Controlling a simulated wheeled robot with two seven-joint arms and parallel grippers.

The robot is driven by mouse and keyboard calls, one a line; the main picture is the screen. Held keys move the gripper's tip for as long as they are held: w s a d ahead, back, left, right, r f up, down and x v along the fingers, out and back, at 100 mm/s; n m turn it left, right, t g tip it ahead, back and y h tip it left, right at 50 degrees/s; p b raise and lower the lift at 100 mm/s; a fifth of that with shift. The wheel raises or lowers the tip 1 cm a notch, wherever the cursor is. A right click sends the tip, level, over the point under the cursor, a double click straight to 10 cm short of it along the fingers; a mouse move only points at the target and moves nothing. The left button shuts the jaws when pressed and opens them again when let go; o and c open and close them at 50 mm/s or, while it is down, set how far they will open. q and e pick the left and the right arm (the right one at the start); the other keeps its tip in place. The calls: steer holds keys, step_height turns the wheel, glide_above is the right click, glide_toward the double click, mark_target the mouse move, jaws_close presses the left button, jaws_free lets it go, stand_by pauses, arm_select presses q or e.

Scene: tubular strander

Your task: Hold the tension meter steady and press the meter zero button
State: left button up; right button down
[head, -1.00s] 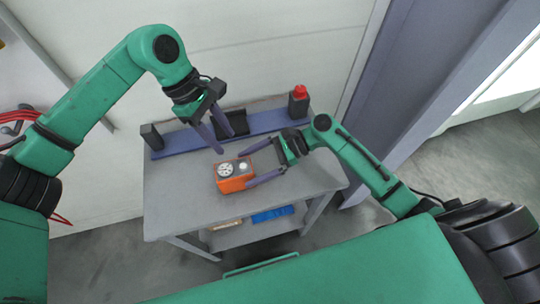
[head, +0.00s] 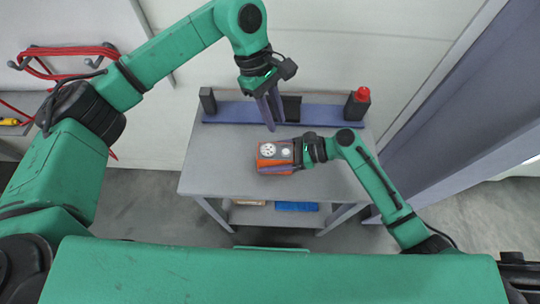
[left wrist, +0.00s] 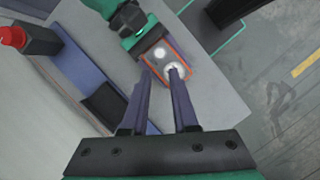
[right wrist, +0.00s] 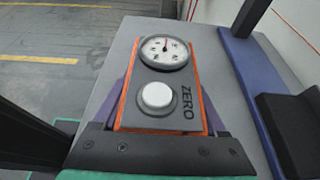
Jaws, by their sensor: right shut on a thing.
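The tension meter (head: 267,160) is an orange box with a dark top face, lying on the grey table. In the right wrist view the meter (right wrist: 128,105) shows a round dial (right wrist: 164,52) and a white round zero button (right wrist: 157,96) beside the word ZERO. My right gripper (head: 279,155) is shut on the meter, one finger along each side. My left gripper (head: 271,127) is open and empty, pointing down above the table behind the meter. In the left wrist view its fingertips (left wrist: 160,73) appear close to the meter's face (left wrist: 163,64) but not visibly touching the button.
A blue rail (head: 233,112) runs along the table's back edge, with dark posts and a red button (head: 363,93) at its right end. The grey table (head: 215,170) is clear left of the meter. A blue bin (head: 297,206) sits on the lower shelf.

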arm_select(q)
jaws_close()
stand_by(1.4)
